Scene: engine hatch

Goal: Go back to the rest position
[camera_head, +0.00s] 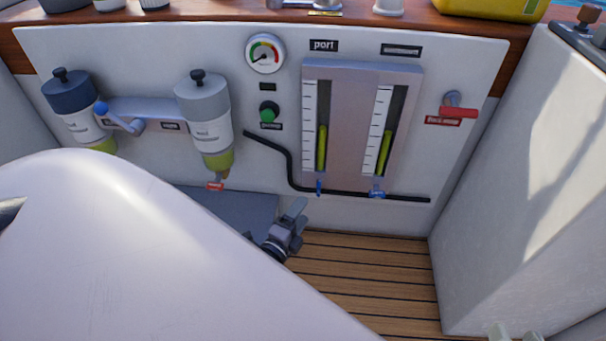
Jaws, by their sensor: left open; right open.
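My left gripper (296,217) is a small dark grey shape in the middle of the view, low in front of the white panel (265,185) and above the wooden floor. Its jaws are open, with nothing seen between them. A large pale arm link of mine fills the lower left and hides what lies behind it. My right gripper (516,335) shows only as two pale fingertips at the bottom edge, lower right. They stand apart, and the rest of it is out of frame.
The panel carries two filter canisters (203,112), a gauge (265,54), a green button (269,112), two level tubes (322,148) and a red handle (458,112). A white wall (515,200) stands at the right. The slatted floor (375,275) is clear where it shows.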

